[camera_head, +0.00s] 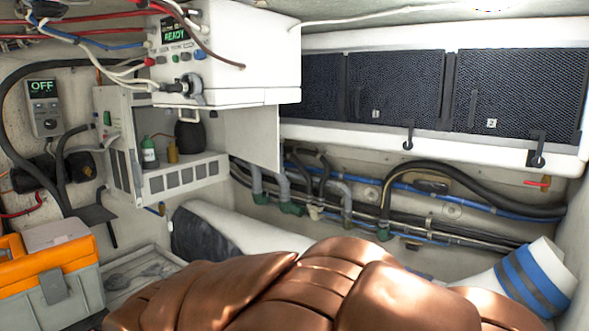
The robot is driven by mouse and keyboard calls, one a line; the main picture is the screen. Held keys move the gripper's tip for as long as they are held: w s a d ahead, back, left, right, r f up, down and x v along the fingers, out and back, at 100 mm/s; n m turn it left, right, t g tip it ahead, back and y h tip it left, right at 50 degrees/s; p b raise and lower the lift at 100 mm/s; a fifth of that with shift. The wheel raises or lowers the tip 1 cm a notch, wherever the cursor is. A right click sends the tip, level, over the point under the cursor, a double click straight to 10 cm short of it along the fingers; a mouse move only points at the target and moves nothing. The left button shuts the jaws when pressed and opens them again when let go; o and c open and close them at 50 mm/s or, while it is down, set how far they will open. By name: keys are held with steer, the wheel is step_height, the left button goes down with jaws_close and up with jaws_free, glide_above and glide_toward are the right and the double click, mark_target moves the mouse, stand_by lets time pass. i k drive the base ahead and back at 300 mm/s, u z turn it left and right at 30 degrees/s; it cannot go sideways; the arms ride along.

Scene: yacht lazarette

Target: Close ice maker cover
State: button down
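A white boxy unit (245,50) with a lit green "READY" display, buttons and hoses on its front is at the upper left. It may be the ice maker, but I cannot read a clear label. Below it is an open white compartment (185,178) with a slotted front edge, holding a few small bottles. A flat pale panel (252,137) stands upright at its right side, below the white unit. I cannot tell whether this panel is the cover. My gripper is not in view.
An orange and grey toolbox (52,275) stands at the lower left. A controller reading "OFF" (44,108) is on the left wall. Dark mesh panels (395,85) line the right wall above hoses (440,200). A large brown segmented shape (330,285) fills the lower foreground.

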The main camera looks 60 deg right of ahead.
mark_target(252, 134)
steer(key=k, duration=0.15)
steer(key=z, duration=1)
